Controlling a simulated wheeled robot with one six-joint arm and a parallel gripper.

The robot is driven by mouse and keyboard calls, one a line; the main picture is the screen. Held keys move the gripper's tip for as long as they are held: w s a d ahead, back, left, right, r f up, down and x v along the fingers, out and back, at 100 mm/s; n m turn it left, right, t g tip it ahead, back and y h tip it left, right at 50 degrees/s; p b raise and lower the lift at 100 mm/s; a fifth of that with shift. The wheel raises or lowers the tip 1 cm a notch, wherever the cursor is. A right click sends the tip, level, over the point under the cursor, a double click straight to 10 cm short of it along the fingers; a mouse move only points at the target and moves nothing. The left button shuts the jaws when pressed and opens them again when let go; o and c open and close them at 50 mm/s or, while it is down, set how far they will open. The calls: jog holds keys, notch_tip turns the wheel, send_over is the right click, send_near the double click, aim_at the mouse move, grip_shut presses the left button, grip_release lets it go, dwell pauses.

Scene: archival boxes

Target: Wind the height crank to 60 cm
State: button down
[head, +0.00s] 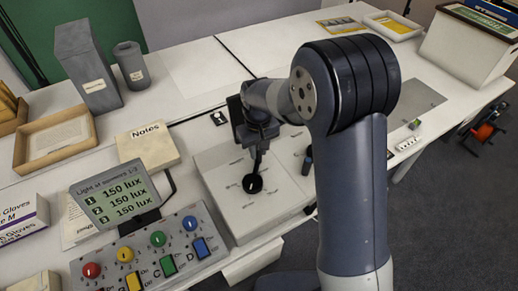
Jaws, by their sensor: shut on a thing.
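My gripper (257,158) points down over a white box (235,208) on the bench, left of my arm. Its fingers are shut on a black round knob (252,184) on the box's top, with small marks around it. The fingertips are small and dark, so the exact hold is hard to see. I cannot tell whether this knob is the height crank. A short dark upright piece (308,160) stands at the box's right side, partly hidden by my arm. No height reading in cm is legible.
A control panel (150,255) with coloured knobs and switches sits front left, beside a lux display (117,200). A Notes pad (148,147), a wooden tray (55,143) and grey boxes (87,70) stand behind.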

jog(key=shift+a, duration=0.1)
jog(key=c, duration=1.3)
grip_release()
jog(key=shift+r, duration=0.1)
notch_tip(320, 180, up, 11)
jog(key=shift+f, duration=0.15)
notch_tip(320, 180, down, 11)
jog(key=shift+r, duration=0.1)
